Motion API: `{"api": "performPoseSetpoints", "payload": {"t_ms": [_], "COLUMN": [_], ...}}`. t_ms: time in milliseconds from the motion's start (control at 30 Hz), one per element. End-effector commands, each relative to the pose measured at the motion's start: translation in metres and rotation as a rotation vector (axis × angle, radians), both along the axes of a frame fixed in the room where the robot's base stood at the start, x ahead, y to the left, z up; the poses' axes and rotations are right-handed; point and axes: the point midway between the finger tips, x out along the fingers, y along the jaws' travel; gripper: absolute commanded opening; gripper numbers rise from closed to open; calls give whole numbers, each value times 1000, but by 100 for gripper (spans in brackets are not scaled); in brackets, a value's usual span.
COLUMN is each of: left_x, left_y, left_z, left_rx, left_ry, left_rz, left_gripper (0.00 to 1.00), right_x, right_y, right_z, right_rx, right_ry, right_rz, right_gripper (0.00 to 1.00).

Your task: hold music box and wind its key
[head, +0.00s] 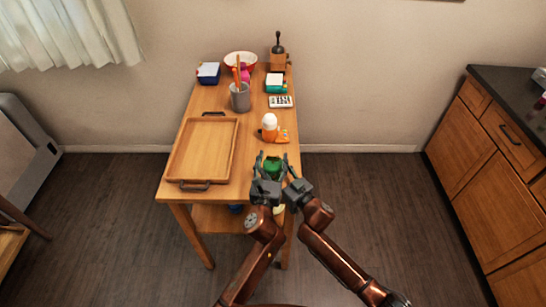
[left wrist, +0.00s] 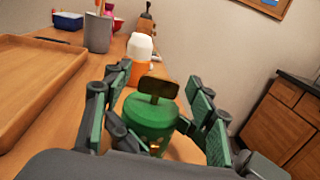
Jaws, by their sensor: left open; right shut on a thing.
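The music box is a green round body (head: 273,167) near the front right edge of the wooden table. In the left wrist view the music box (left wrist: 150,122) stands upright with a flat dark brown key (left wrist: 158,87) on top. My left gripper (head: 270,168) is open; in its wrist view its fingers (left wrist: 158,110) spread either side of the key and box, apart from the key. My right gripper (head: 287,172) is beside the box on its right and shut on it; its contact is partly hidden.
Behind the box stands an orange and white object (head: 270,128). A wooden tray (head: 233,150) lies on the left of the table. A grey cup (head: 240,102), calculator (head: 281,102) and coffee grinder (head: 278,60) stand farther back. Free floor lies right of the table.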

Motion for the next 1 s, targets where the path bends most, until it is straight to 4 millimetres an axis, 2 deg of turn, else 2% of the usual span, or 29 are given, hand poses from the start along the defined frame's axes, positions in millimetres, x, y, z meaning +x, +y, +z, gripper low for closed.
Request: {"api": "performPoseSetpoints", "payload": {"t_ms": [167, 433, 1000], "left_x": [11, 12, 12], "left_y": [-2, -2, -2], "left_z": [0, 0, 0], "left_rx": [-1, -1, -1], "left_ry": [0, 0, 0], "left_rz": [-1, -1, -1], "left_gripper": [52, 52, 14], "right_x": [0, 0, 0], "right_y": [0, 0, 0], "right_z": [0, 0, 0], "right_rx": [0, 0, 0], "right_ry": [0, 0, 0], "right_rz": [0, 0, -1], "right_gripper": [24, 24, 24]}}
